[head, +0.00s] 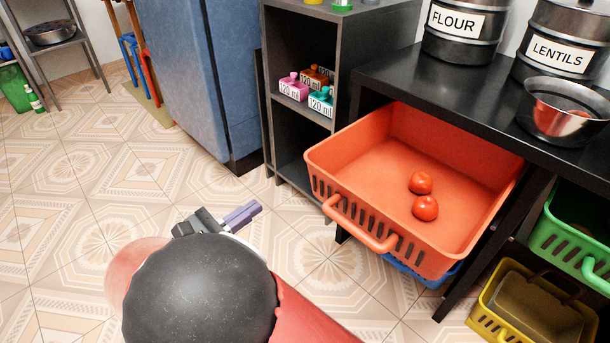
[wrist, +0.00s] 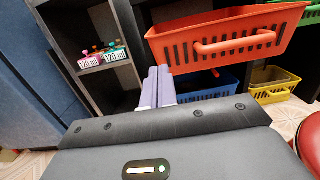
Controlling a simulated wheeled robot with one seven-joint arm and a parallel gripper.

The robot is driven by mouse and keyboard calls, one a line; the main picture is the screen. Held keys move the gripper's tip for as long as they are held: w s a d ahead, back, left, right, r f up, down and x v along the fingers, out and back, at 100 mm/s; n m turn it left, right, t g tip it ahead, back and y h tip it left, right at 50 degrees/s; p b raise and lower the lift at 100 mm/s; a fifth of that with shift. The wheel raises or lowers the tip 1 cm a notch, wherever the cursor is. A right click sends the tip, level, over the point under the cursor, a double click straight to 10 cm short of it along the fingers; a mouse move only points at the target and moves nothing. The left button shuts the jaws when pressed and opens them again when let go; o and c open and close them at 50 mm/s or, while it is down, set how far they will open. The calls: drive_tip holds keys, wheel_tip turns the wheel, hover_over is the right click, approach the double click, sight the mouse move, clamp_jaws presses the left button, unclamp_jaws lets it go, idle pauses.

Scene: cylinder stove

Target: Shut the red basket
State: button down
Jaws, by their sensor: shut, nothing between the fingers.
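The red basket (head: 330,160) is pulled well out from under the black counter, with two tomatoes (head: 425,207) inside. Its red handle (head: 360,228) runs along the front wall. The basket also shows in the wrist view (wrist: 225,38), at upper right, with its handle (wrist: 236,44) facing me. My gripper (head: 243,214) is shut and empty, in front of the basket and to the left of the handle, apart from it. In the wrist view its two light purple fingers (wrist: 158,84) lie together, just left of the basket's front in the picture.
A blue basket (head: 425,274) is below the red one. A yellow basket (head: 530,305) and a green basket (head: 575,235) are to the right. The dark shelf (head: 290,60) with small bottles stands left of the counter (head: 440,95). Tiled floor at left is clear.

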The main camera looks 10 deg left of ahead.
sight(311, 165)
drive_tip(key=b+x, duration=0.1)
drive_tip(key=x, duration=1.2)
drive_tip(key=shift+w+d+r+b, duration=0.15)
drive_tip(key=shift+w+d+b, duration=0.05)
drive_tip(key=shift+w+b, duration=0.2)
drive_tip(key=shift+s, duration=0.1)
drive_tip(key=shift+d, duration=0.1)
drive_tip(key=p+x, duration=0.1)
drive_tip(key=x, duration=0.6)
drive_tip(key=f+p+x, duration=0.1)
drive_tip(key=x, duration=0.6)
drive_tip(key=p+x, duration=0.2)
drive_tip(key=x, duration=0.5)
drive_tip(key=shift+w+d+f, duration=0.2)
drive_tip(key=shift+w+f, duration=0.1)
drive_tip(key=shift+f, duration=0.1)
drive_tip(key=shift+w+d+r, duration=0.1)
drive_tip(key=shift+w+d, duration=0.05)
drive_tip(key=shift+w, duration=0.1)
drive_tip(key=shift+r, duration=0.15)
